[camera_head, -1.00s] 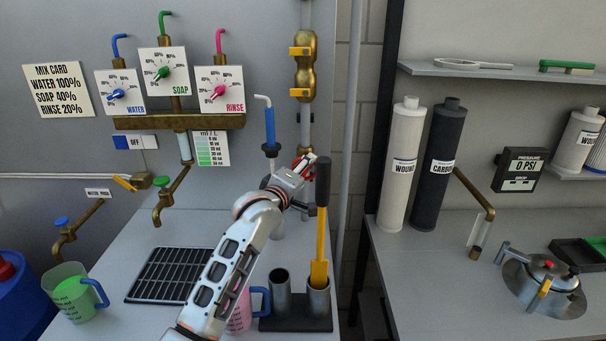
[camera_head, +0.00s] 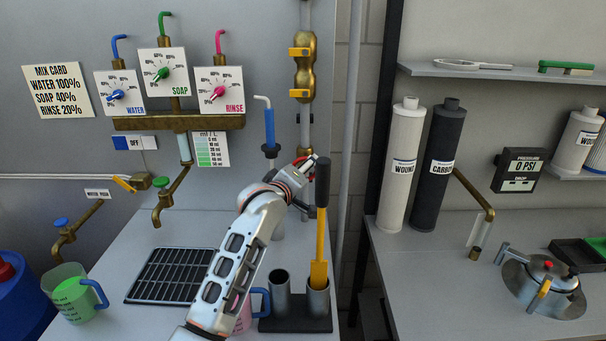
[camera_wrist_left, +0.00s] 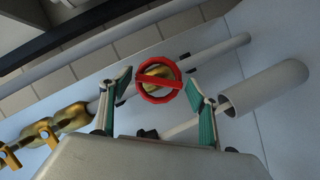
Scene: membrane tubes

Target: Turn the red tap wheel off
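The red tap wheel (camera_wrist_left: 158,79) is a ring with one crossbar on a brass valve of the grey pipe, seen in the left wrist view. My left gripper (camera_wrist_left: 159,88) is open, with one green-padded finger on each side of the wheel. Gaps show between the fingers and the rim; I cannot tell how far the wheel lies beyond the tips. In the head view my left gripper (camera_head: 307,174) is at the pipe behind the black-handled yellow tool, and it largely hides the wheel. My right gripper is not in view.
The yellow tool (camera_head: 319,240) stands in a dark holder (camera_head: 296,323) close to my left gripper. A blue-handled tube (camera_head: 270,128) stands left of it. A black rack (camera_head: 172,275) and a green-filled jug (camera_head: 77,297) are at the left.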

